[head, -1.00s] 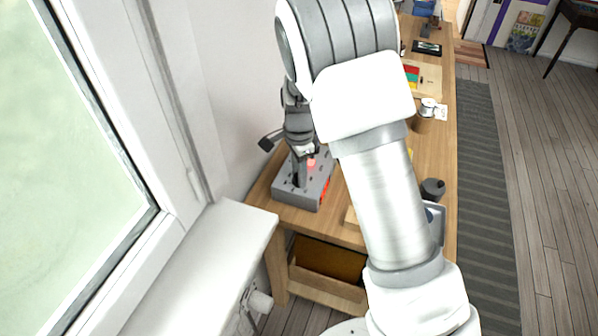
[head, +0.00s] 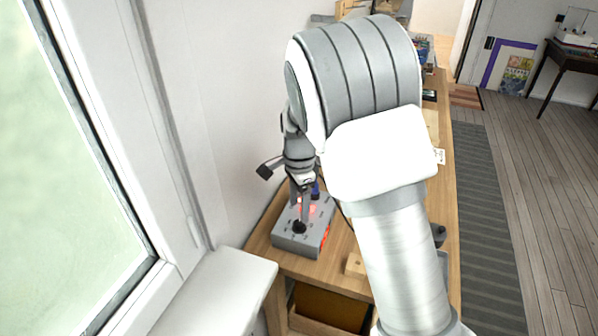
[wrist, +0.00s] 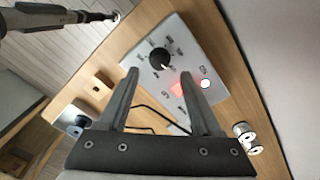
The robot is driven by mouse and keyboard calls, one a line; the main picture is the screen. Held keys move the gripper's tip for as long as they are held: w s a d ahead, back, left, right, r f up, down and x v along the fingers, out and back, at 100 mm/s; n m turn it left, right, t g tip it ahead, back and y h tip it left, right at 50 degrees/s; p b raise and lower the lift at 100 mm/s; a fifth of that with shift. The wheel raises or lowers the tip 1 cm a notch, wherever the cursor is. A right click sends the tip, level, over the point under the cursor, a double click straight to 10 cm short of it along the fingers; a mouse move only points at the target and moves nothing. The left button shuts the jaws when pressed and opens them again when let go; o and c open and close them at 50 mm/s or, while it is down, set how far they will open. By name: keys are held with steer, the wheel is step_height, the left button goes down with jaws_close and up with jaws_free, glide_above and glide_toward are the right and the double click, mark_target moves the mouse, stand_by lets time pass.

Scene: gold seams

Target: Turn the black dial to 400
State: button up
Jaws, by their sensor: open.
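The black dial (wrist: 160,58) sits on top of a grey control box (wrist: 200,28), with small labels printed around it. In the head view the dial (head: 299,227) is near the front of the box (head: 290,246). The labels are too small to read, so I cannot tell the dial's setting. My gripper (wrist: 160,75) is open, its two fingers reaching toward the dial. In the head view my gripper (head: 300,205) is over the box, pointing down near the dial. I cannot tell whether a finger touches it. A red light glows on the box beside the dial.
The box stands on a wooden bench (head: 262,243) by the white wall and window. A small wooden block (head: 355,265) lies to its right. In the wrist view, small metal parts (wrist: 245,135) and a black cable (wrist: 143,110) lie near the box.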

mark_target(300, 223)
step_height(300, 223, up, 12)
steer(key=shift+p, duration=0.3)
steer(key=s+d+r+n+t+y, duration=0.1)
steer(key=s+d+r+n+t, duration=0.1)
steer(key=s+d+r+n, duration=0.6)
steer(key=s+d+n+t, duration=0.1)
steer(key=s+d+n, duration=0.1)
steer(key=s, duration=0.6)
steer(key=s+d+n+t+h, duration=0.1)
steer(key=s+d+n+t, duration=0.1)
steer(key=s, duration=0.7)
steer(key=d+n, duration=0.1)
steer(key=d, duration=0.1)
steer(key=shift+d+r+t, duration=0.3)
steer(key=shift+r, duration=0.1)
